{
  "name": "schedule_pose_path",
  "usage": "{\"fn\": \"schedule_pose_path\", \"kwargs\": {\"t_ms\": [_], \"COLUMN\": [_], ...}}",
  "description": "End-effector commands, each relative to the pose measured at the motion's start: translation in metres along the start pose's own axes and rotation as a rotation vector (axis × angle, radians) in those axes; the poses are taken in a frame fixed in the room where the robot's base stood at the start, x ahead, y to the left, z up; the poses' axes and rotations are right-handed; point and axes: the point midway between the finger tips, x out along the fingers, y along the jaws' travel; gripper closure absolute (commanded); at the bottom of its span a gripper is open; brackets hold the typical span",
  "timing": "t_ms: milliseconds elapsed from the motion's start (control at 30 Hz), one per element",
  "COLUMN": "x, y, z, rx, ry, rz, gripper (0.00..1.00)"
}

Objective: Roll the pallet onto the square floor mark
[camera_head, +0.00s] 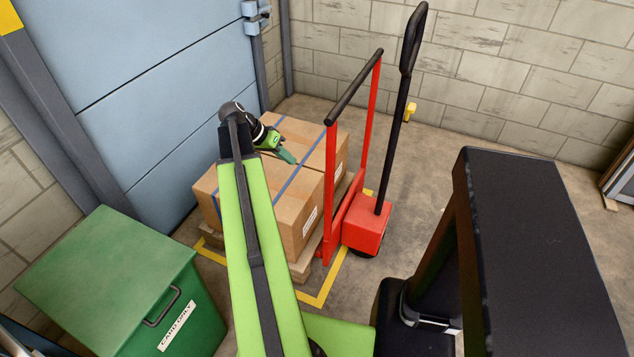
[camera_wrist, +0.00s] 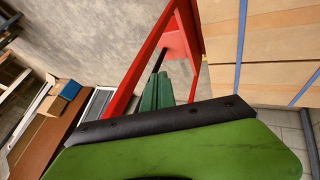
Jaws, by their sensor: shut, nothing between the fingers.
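The wooden pallet (camera_head: 303,268) carries cardboard boxes (camera_head: 300,205) with blue straps; the boxes also show at the right of the wrist view (camera_wrist: 275,45). A yellow square floor mark (camera_head: 325,290) shows along the pallet's near and right sides; the pallet's visible part appears inside it. The far side of the mark is hidden. A red pallet truck (camera_head: 365,232) with a black-topped push frame stands at the pallet's right side. My gripper (camera_head: 288,157) is shut and empty, in front of the boxes in the picture. Its green fingers (camera_wrist: 165,90) point toward the red frame; I cannot tell whether they touch.
A green lidded bin (camera_head: 110,280) stands at the lower left. A blue door (camera_head: 150,80) is behind the boxes on the left. A black-topped piece (camera_head: 540,240) blocks the lower right. Bare floor (camera_head: 440,140) lies right of the truck, up to the block wall.

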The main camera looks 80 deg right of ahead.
Motion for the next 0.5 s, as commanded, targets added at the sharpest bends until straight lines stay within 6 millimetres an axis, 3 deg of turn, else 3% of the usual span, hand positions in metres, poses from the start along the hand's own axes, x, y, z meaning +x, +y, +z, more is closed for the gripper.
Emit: {"fn": "schedule_pose_path", "kwargs": {"t_ms": [167, 500], "x": [0.011, 0.085], "y": [-0.001, -0.004], "z": [0.002, 0.005], "rx": [-0.001, -0.001], "ry": [-0.001, -0.002], "rz": [0.000, -0.001], "gripper": [1.00, 1.00]}}
